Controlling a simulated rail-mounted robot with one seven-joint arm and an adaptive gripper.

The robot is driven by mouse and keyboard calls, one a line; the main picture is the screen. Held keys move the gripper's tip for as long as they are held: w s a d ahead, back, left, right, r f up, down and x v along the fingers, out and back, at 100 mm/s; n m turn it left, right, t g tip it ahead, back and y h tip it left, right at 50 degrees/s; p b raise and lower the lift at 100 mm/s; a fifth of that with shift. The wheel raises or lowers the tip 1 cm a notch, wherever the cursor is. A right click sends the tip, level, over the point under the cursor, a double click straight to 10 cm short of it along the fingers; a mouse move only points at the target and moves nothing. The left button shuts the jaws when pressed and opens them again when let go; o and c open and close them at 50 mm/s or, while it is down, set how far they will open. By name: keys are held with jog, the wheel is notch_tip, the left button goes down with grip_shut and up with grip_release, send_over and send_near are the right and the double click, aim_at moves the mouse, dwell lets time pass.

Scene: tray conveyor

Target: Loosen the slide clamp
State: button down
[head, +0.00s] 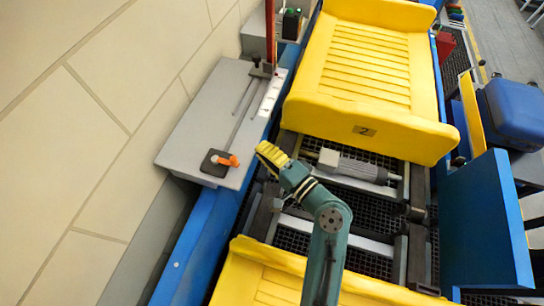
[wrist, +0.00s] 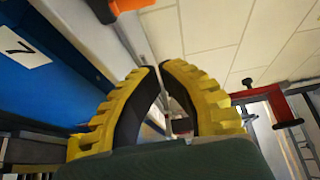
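A black block with an orange lever (head: 222,160), which looks like the slide clamp, sits on the near end of a grey plate (head: 195,130), by a long slot. In the wrist view the orange lever (wrist: 128,6) is cut off by the top edge. My gripper (head: 262,150) is just right of the lever in the head view, apart from it. In the wrist view its yellow, black-lined fingers (wrist: 158,70) curve together with their tips almost meeting. I see nothing held between them.
A red post (head: 270,35) stands at the plate's far end; a red bracket (wrist: 265,100) shows in the wrist view. A blue conveyor rail (head: 205,240) runs beside the plate. Yellow trays (head: 365,65) lie on the conveyor. A tiled surface (head: 80,110) is clear at the left.

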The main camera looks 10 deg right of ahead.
aim_at(224, 159)
jog(key=shift+a+p, duration=1.25)
jog(key=shift+a, duration=1)
jog(key=shift+d, duration=0.1)
jog(key=shift+s+m+t+h, duration=0.2)
jog(key=shift+m+t+h, duration=0.1)
